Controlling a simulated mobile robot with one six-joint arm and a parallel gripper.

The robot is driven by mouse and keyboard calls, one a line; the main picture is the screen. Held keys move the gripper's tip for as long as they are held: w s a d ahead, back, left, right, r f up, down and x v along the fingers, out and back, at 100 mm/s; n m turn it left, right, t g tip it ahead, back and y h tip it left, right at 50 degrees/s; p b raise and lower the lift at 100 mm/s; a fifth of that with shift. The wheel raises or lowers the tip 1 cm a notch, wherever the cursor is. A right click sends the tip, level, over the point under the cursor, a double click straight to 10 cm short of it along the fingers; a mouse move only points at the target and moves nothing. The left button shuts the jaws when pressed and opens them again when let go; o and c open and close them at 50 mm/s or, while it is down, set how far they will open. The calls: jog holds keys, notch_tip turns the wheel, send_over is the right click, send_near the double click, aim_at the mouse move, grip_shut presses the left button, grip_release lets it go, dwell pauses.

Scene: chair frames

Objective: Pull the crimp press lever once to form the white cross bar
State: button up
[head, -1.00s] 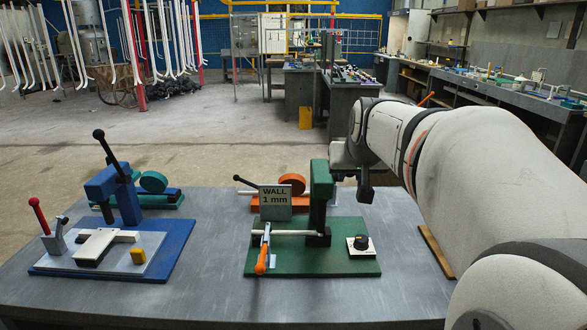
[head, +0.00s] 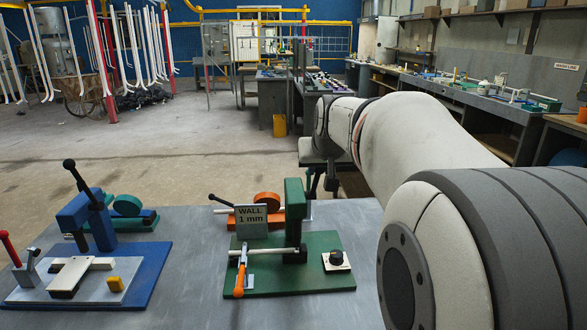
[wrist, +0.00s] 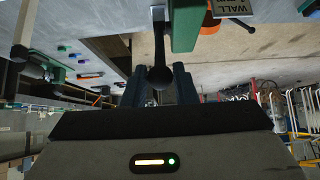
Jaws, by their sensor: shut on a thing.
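The green crimp press (head: 295,208) stands on a green base plate at the right of the table. The white cross bar (head: 268,251) lies level in it, beside an orange-handled clamp (head: 240,270). My gripper (wrist: 158,82) is shut on this knob, one finger on each side. In the head view my gripper (head: 322,182) is just behind and right of the green column, and the lever is hidden there.
A blue press (head: 85,215) with a black lever stands at the left. A "WALL 1 mm" sign (head: 251,220) and an orange roller (head: 267,202) are close to the green press. The table between the presses is clear.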

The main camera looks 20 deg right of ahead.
jog(key=shift+w+r, duration=0.1)
jog(key=shift+r, duration=0.1)
jog(key=shift+w+d+r+p, duration=0.1)
jog(key=shift+w+r+p, duration=0.15)
jog(key=shift+p, duration=0.1)
jog(key=shift+w+d+r+p, duration=0.2)
jog(key=shift+w+r+p, duration=0.2)
jog(key=shift+w+p, duration=0.15)
jog(key=shift+w+d+r+p, duration=0.15)
jog(key=shift+w+r+p, duration=0.2)
jog(key=shift+w+p, duration=0.15)
jog(key=shift+w+d, duration=0.1)
jog(key=shift+w, duration=0.35)
jog(key=o, duration=0.9)
jog(key=shift+s, duration=0.1)
